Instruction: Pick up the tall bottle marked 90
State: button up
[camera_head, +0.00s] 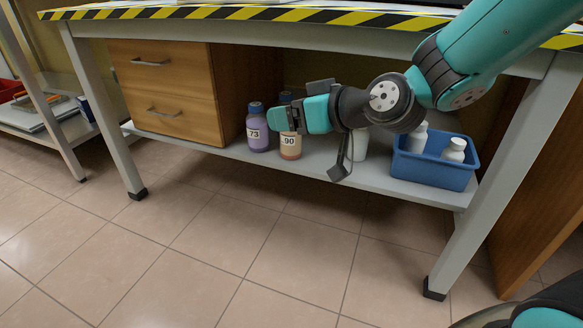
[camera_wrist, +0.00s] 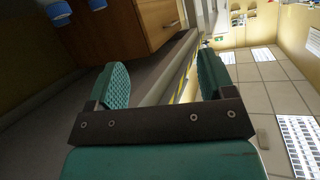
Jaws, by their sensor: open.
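The bottle marked 90 (camera_head: 290,147) stands upright on the lower shelf of the workbench, with an orange-brown body, a white label and a blue cap. My gripper (camera_head: 283,119) covers part of its upper body in the head view. The similar bottle marked 73 (camera_head: 257,133), with purple contents, stands just to its left. In the wrist view, my gripper (camera_wrist: 160,72) is open, with nothing between its two teal fingers. Two blue caps show at that view's top left, outside the fingers; I cannot tell which bottle each belongs to.
A wooden drawer unit (camera_head: 165,95) stands left of the bottles. A blue bin (camera_head: 433,172) with white bottles stands to the right on the shelf (camera_head: 230,150). A white container (camera_head: 360,145) is partly hidden behind my wrist. The benchtop (camera_head: 250,27) lies close above; the floor in front is clear.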

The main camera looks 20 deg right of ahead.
aim_at(291, 133)
jog(key=w+d+f+m+t+h+b, duration=0.2)
jog(key=w+d+f+t+b, duration=0.15)
jog(key=f, duration=0.25)
jog(key=w+d+f+m+t+h+b, duration=0.1)
jog(key=w+d+f+t+h+b, duration=0.1)
jog(key=w+d+f+t+b, duration=0.25)
jog(key=shift+g, duration=0.7)
jog(key=shift+w+d+f+p+x, duration=0.1)
jog(key=shift+d+f+p+x, duration=0.2)
jog(key=shift+p+x, duration=2.2)
jog(key=shift+w+d+f+p+x, duration=0.1)
jog(key=shift+d+f+p+x, duration=0.2)
jog(key=shift+p+x, duration=2.15)
jog(key=shift+w+d+f+p+x, duration=0.25)
jog(key=shift+p+x, duration=1.2)
jog(key=shift+x, duration=2.1)
jog(key=shift+s+d+r, duration=0.1)
jog(key=shift+s, duration=0.1)
grip_shut()
